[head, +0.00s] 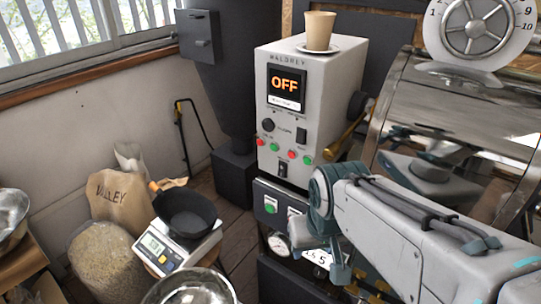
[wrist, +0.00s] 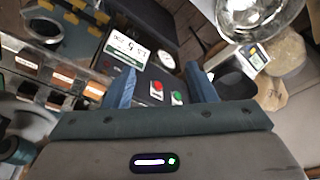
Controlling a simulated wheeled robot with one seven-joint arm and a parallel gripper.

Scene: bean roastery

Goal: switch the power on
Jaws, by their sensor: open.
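A grey control box (head: 335,80) stands mid-picture in the head view. Its screen (head: 286,86) reads OFF in orange. Which one is the power control I cannot read. My gripper shows in the wrist view (wrist: 161,74), open and empty. Between and beyond its fingers is the lower panel, with a red button (wrist: 157,86) and a green button (wrist: 176,98). In the head view my arm is right of and below the box.
A paper cup (head: 319,30) stands on a saucer on top of the box. A shiny drum (head: 450,130) fills the right. A scale (head: 165,248) with a black pan (head: 186,212), a sack (head: 122,198) and metal bowls are at lower left. A gauge (head: 279,244) is below.

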